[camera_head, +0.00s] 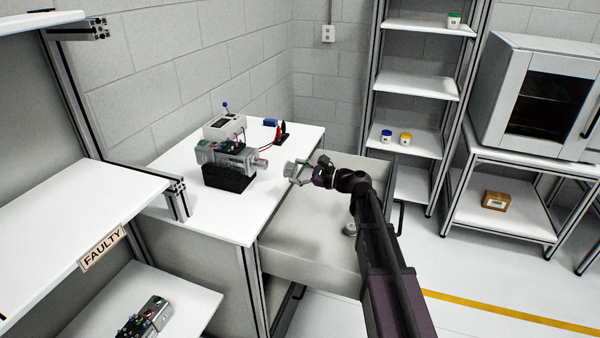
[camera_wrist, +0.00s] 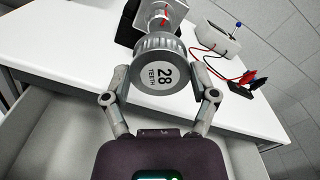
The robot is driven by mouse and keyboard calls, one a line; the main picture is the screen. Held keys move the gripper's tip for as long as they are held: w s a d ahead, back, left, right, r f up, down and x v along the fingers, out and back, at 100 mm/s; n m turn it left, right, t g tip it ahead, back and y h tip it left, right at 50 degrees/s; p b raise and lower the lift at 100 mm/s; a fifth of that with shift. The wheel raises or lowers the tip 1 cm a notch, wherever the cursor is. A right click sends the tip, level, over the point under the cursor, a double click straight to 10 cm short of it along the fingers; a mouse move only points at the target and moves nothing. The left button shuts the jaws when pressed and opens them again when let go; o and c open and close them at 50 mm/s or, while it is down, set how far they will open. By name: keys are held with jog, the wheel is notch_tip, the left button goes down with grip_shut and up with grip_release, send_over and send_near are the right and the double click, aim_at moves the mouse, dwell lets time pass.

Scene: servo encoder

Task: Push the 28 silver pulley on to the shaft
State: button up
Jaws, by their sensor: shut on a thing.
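The silver pulley (camera_wrist: 158,72), marked "28 TEETH" on its face, is held between the fingers of my gripper (camera_wrist: 160,85). In the head view the pulley (camera_head: 291,169) sits in my gripper (camera_head: 297,174), to the right of the servo motor (camera_head: 225,158). The motor lies on a black block (camera_head: 228,178) on the table. Its shaft end (camera_head: 261,163) points right, toward the pulley. In the head view a small gap shows between them. In the wrist view the pulley overlaps the motor (camera_wrist: 165,12) behind it and hides the shaft tip.
An open drawer (camera_head: 310,240) lies below my arm, with a round part (camera_head: 350,229) in it. A white meter box (camera_head: 225,126) with red and black leads stands behind the motor. A shelf marked "FAULTY" (camera_head: 102,247) is at left. The table's front (camera_head: 215,222) is clear.

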jog(key=shift+x, duration=2.7)
jog(key=shift+w+a, duration=0.15)
jog(key=shift+a, duration=0.3)
jog(key=o, duration=1.2)
jog(key=shift+v, duration=1.55)
jog(key=shift+v, duration=2.95)
